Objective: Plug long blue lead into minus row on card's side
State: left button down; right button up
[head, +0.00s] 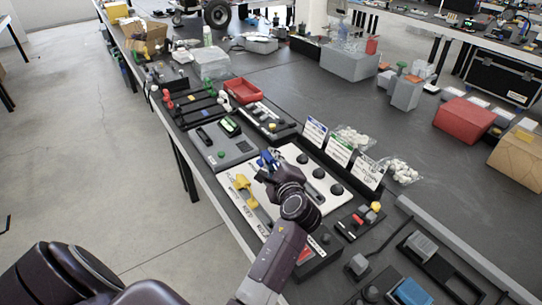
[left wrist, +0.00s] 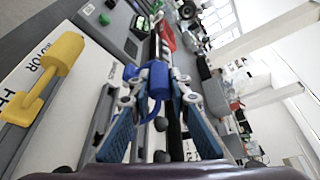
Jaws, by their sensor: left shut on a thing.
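My left gripper (head: 267,164) reaches over the white panel (head: 236,181) in the head view. In the left wrist view its two blue-padded fingers (left wrist: 157,92) are closed around a blue lead (left wrist: 158,78), which has a rounded blue end and a curved cable. The lead also shows as a small blue patch at the fingertips in the head view. The lead is held above the panel; its lower end is hard to make out. Several standing cards (head: 338,150) are to the right of the gripper. I cannot make out a minus row. My right gripper is not in view.
A yellow handle (head: 243,183) stands on the panel left of the gripper. Black round knobs (head: 320,172) are on the panel's right. A grey box with a green button (head: 221,154) is behind. Bags of white balls (head: 402,172) lie beyond the cards.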

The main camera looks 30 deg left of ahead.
pick_arm(q)
jog(key=shift+f+b, duration=0.55)
jog(key=shift+f, duration=0.6)
jog(key=shift+p, duration=0.3)
jog(key=shift+p, duration=0.5)
dwell(0.7)
jog(key=shift+f+b, duration=0.9)
jog(key=shift+f, duration=0.25)
jog(key=shift+f, duration=0.35)
jog(key=c, duration=1.7)
grip_release()
